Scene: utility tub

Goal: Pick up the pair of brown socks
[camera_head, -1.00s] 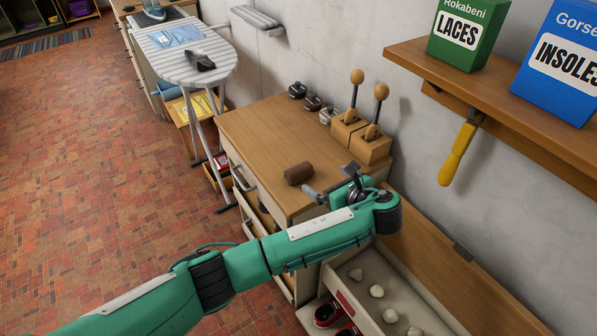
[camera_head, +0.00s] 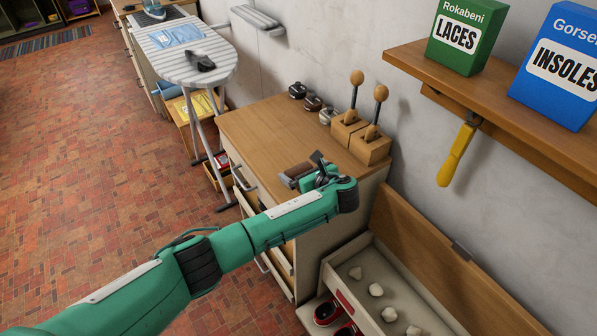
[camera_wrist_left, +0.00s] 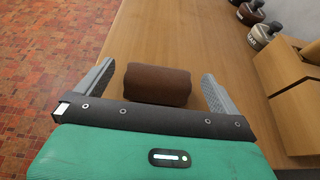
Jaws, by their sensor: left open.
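The pair of brown socks (camera_wrist_left: 157,84) is a rolled brown bundle lying on the wooden top of the cabinet. In the head view the socks (camera_head: 297,172) are mostly hidden behind my left gripper (camera_head: 305,174). In the left wrist view my left gripper (camera_wrist_left: 158,88) is open, with one finger on each side of the socks. My right gripper is in neither view.
The wooden cabinet top (camera_head: 255,123) is clear to the left of the socks. An open bench box (camera_head: 415,290) holds several pale lumps. A shelf (camera_head: 480,90) juts from the wall.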

